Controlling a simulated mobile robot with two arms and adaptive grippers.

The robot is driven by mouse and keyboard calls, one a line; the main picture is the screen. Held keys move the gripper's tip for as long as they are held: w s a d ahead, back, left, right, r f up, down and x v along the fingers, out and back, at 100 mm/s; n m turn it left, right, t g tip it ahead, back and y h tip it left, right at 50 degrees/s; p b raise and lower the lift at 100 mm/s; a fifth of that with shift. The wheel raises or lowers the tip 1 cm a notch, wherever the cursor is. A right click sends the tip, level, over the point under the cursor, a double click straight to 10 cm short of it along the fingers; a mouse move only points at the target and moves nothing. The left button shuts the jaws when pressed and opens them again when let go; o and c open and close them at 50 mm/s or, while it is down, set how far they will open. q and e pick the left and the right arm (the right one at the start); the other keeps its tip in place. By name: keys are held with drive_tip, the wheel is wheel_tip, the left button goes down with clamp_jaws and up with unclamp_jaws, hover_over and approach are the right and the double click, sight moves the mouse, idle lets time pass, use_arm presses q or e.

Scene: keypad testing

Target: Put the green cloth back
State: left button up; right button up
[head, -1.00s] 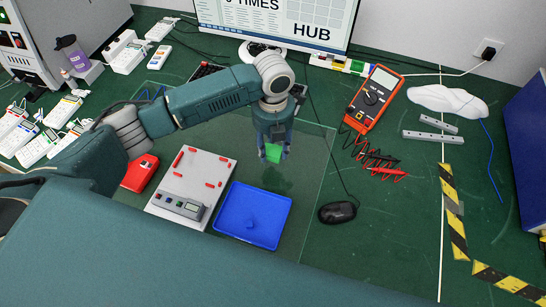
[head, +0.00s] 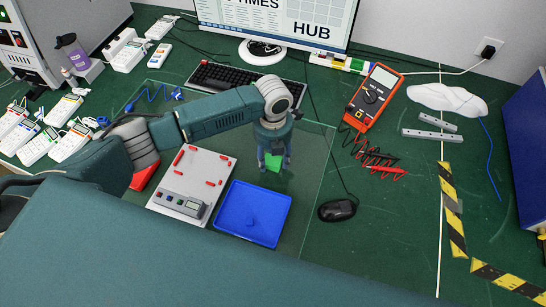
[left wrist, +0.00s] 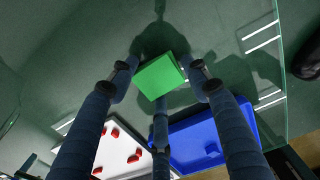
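The green cloth (head: 273,162) is a small bright green square between the fingertips of my left gripper (head: 274,160). In the left wrist view the green cloth (left wrist: 160,76) sits between the fingers, which close on its sides. My left gripper holds it low over the glass mat (head: 312,165), up and right of the blue tray (head: 222,217). The gap below the cloth is hard to judge. A small blue piece (head: 251,221) lies in the tray, which also shows in the left wrist view (left wrist: 190,130). My right gripper is not in view.
A white board with red pieces (head: 207,168) lies left of the tray. A black mouse (head: 337,210) is to the right, and a keyboard (head: 225,78) lies behind. An orange multimeter (head: 373,97) with leads stands farther right. The mat is clear around the gripper.

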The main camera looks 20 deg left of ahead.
sight(273, 161)
use_arm(q)
drive_tip(key=shift+o, duration=0.4)
drive_tip(key=shift+r, duration=0.1)
drive_tip(key=shift+r, duration=0.3)
wheel_tip(273, 161, up, 12)
drive_tip(key=b, duration=0.1)
drive_tip(key=shift+f, duration=0.2)
